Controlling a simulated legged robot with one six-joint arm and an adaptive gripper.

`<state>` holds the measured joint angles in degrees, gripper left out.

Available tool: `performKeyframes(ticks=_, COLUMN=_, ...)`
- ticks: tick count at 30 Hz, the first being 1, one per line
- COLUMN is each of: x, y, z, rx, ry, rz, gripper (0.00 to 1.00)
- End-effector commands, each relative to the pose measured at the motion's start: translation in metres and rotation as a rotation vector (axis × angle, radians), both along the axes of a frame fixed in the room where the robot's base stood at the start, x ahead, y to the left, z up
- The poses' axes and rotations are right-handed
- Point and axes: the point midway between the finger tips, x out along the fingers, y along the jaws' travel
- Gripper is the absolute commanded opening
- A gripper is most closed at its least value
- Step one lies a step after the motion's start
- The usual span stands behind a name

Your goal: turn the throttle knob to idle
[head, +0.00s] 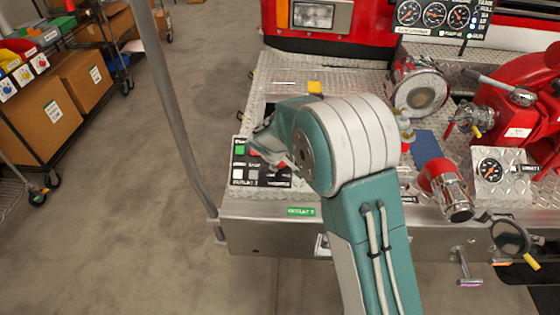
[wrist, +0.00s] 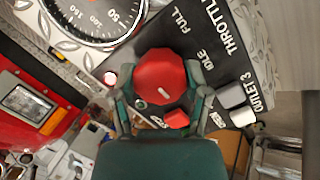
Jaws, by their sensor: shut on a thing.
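The throttle knob (wrist: 160,77) is red and faceted, with a short white mark on its face, on a black panel (wrist: 178,28) lettered THROTTLE, FULL and IDLE. My gripper (wrist: 158,92) has one finger on each side of the knob and is shut on it in the wrist view. The white mark slants across the lower part of the knob face. The gripper body hides part of the panel below the knob. In the head view my arm hides the knob, and part of the panel (head: 240,165) shows left of my wrist.
A round gauge (wrist: 95,15) is at the upper left. In the head view a grey pole (head: 175,100) stands left of the bumper, with open floor beyond.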

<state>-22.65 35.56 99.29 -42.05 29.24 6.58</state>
Motion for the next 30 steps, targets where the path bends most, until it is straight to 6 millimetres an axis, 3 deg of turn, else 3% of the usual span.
performKeyframes(ticks=18, x=-0.0015, y=0.0003, z=-0.0028, rx=-0.285, ry=0.015, rz=0.479, gripper=0.13)
performKeyframes(ticks=30, x=-0.0012, y=0.0005, z=-0.0028, rx=-0.384, ry=0.018, rz=0.647, gripper=0.13)
